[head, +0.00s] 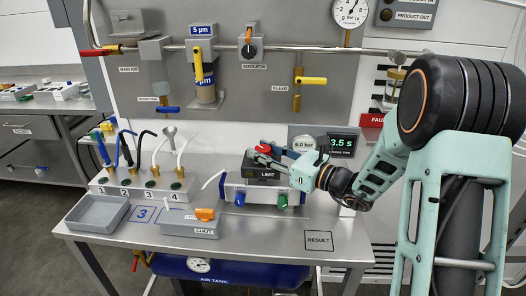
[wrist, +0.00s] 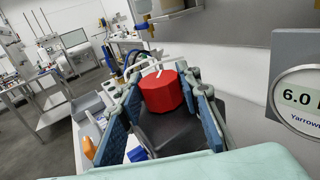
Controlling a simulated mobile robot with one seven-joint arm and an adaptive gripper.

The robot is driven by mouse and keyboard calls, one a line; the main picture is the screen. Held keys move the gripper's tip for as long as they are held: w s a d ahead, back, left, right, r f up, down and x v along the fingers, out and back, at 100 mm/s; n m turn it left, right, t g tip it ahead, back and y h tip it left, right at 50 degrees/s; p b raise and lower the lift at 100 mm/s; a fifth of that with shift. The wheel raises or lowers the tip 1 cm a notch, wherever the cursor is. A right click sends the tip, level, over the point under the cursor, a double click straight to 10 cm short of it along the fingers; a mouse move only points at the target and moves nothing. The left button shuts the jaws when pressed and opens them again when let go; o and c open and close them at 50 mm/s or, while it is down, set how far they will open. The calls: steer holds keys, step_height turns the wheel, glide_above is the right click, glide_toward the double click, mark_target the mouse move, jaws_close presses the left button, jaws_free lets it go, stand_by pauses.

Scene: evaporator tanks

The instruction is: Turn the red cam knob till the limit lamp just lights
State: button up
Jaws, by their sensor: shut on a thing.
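The red cam knob (wrist: 162,91) is a faceted red knob with a white line on its top. In the wrist view it sits between the blue-padded fingers of my gripper (wrist: 160,98), which are closed on its sides. In the head view the knob (head: 263,148) shows partly behind my gripper (head: 266,157). It stands on a dark box labelled LIMIT (head: 266,173). I cannot make out a lit limit lamp in either view; my gripper covers part of the box.
A display (head: 342,146) reads 3.5 s beside a round 6.0 bar readout (head: 303,142). A grey tray (head: 97,226) and a tube block stand left. The bench's front right is clear around the RESULT square.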

steer(key=shift+n+g+y, duration=0.4)
steer(key=shift+n+g, duration=0.1)
steer(key=shift+g, duration=0.1)
steer(key=o, duration=1.2)
steer(key=shift+d, duration=0.1)
steer(key=v, duration=1.1)
steer(key=shift+s+d, duration=0.2)
steer(key=shift+d, duration=0.15)
